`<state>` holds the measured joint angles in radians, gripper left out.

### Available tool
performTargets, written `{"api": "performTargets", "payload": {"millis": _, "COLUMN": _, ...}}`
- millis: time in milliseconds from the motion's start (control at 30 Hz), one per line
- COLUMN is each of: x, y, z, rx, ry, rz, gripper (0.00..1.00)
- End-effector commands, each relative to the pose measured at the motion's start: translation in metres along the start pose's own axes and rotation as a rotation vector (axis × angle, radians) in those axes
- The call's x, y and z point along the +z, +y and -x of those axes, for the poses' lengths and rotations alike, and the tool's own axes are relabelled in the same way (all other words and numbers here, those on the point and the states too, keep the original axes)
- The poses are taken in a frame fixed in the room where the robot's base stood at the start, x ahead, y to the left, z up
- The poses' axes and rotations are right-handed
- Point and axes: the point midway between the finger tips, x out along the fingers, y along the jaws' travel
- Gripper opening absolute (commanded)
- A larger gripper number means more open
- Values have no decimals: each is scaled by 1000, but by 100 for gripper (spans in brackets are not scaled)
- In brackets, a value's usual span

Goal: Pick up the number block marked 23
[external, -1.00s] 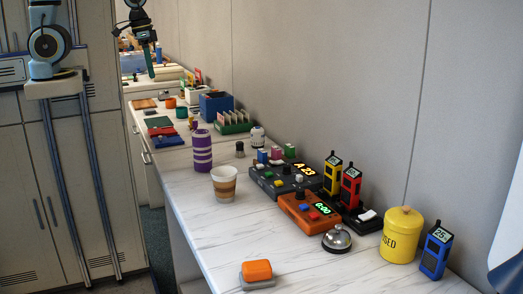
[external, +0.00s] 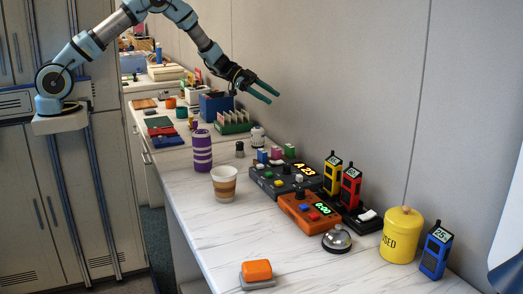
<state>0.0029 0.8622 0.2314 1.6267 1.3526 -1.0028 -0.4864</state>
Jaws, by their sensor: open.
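I cannot make out for certain which object is the number block marked 23. Small blocks in blue (external: 262,157), pink (external: 276,154) and green (external: 289,150) stand by the dark console; any markings on them are too small to read. The dark console (external: 262,180) has a lit display that seems to read A 23. A blue upright device (external: 436,252) at the right seems to show 25. Yellow (external: 332,178) and red (external: 349,190) upright devices have labels too small to read. My gripper (external: 274,96) is open and empty, raised in the air well apart from all of these.
On the counter (external: 215,235) stand a paper cup (external: 224,187), a purple striped tumbler (external: 202,152), an orange console (external: 298,213), a bell (external: 337,239), a yellow canister (external: 401,236) and an orange block (external: 257,270). The wall rises along the right. The counter's front left is clear.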

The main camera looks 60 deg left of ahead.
Motion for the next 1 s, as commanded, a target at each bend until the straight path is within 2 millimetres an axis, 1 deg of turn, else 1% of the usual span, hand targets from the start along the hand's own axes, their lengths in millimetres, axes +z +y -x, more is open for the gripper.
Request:
{"api": "performTargets", "payload": {"millis": 33, "x": 31, "y": 16, "z": -16, "rx": 106, "ry": 23, "rz": -24, "gripper": 60}}
{"api": "performTargets", "payload": {"millis": 100, "x": 57, "y": 39, "z": -24, "rx": 255, "ry": 49, "rz": -45, "gripper": 60}}
{"api": "performTargets", "payload": {"millis": 200, "x": 88, "y": 67, "z": -25, "rx": 435, "ry": 62, "rz": -52, "gripper": 60}}
{"api": "performTargets", "payload": {"millis": 300, "x": 108, "y": 86, "z": -20, "rx": 556, "ry": 62, "rz": -47, "gripper": 60}}
{"api": "performTargets", "payload": {"millis": 333, "x": 112, "y": 89, "z": -19, "rx": 581, "ry": 61, "rz": -45, "gripper": 60}}
{"api": "performTargets", "payload": {"millis": 433, "x": 117, "y": 97, "z": -17, "rx": 624, "ry": 60, "rz": -41, "gripper": 60}}
{"api": "performTargets", "payload": {"millis": 533, "x": 115, "y": 103, "z": -23, "rx": 632, "ry": 61, "rz": -40, "gripper": 60}}
{"api": "performTargets", "payload": {"millis": 800, "x": 112, "y": 125, "z": -56, "rx": 629, "ry": 62, "rz": -40, "gripper": 60}}
{"api": "performTargets", "payload": {"millis": 1000, "x": 110, "y": 133, "z": -72, "rx": 628, "ry": 61, "rz": -40, "gripper": 60}}
